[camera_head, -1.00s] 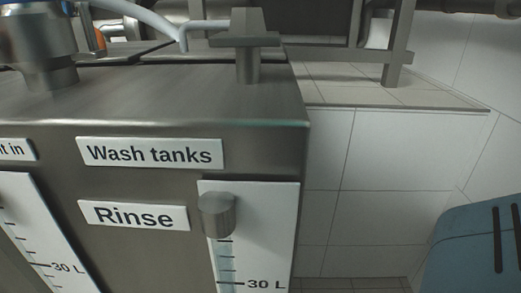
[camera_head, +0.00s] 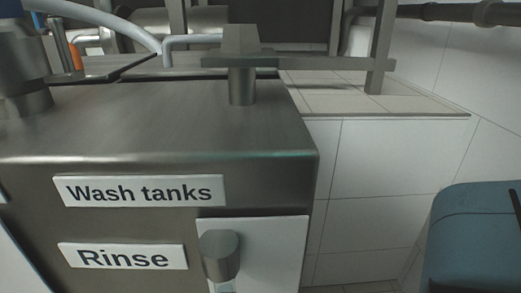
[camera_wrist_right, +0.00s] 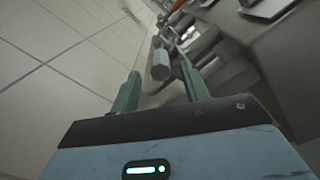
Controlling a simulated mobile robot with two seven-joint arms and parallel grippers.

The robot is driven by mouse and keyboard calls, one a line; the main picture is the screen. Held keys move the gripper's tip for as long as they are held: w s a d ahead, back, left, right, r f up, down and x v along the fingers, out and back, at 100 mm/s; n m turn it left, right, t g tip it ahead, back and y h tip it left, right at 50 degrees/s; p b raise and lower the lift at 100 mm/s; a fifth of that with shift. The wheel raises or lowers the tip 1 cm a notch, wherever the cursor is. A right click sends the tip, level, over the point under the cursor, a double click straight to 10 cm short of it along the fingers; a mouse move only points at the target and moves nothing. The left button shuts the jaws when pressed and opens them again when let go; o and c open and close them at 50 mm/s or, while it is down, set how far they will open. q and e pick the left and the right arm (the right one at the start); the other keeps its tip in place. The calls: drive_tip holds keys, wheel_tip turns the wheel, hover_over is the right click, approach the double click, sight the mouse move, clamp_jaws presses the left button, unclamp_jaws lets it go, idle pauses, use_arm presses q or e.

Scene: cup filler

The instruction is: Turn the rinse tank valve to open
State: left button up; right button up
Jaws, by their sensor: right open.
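A white "Rinse" label (camera_head: 122,257) sits on the front of the steel tank housing (camera_head: 150,118) in the head view. Beside it a short grey cylindrical knob (camera_head: 220,255) sticks out over a white gauge panel (camera_head: 272,250). A grey lever-like valve handle (camera_head: 241,62) on a short round stem stands on the housing's top near its right edge. In the right wrist view my right gripper (camera_wrist_right: 160,86) is open, its two green fingers apart. A grey cylinder (camera_wrist_right: 160,65) appears beyond and between the fingertips; I cannot tell whether it is the same knob. My left gripper is not in view.
A "Wash tanks" label (camera_head: 139,191) is above the Rinse label. A large metal fitting (camera_head: 25,65) stands at the top left, with pale hoses (camera_head: 195,42) behind. Tiled floor (camera_wrist_right: 50,70) fills the wrist view's left.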

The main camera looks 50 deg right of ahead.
drive_tip(key=b+x, duration=0.1)
drive_tip(key=x, duration=0.6)
drive_tip(key=shift+w+a+b, duration=0.15)
drive_tip(key=shift+w+b, duration=0.1)
drive_tip(key=shift+b, duration=0.1)
clamp_jaws()
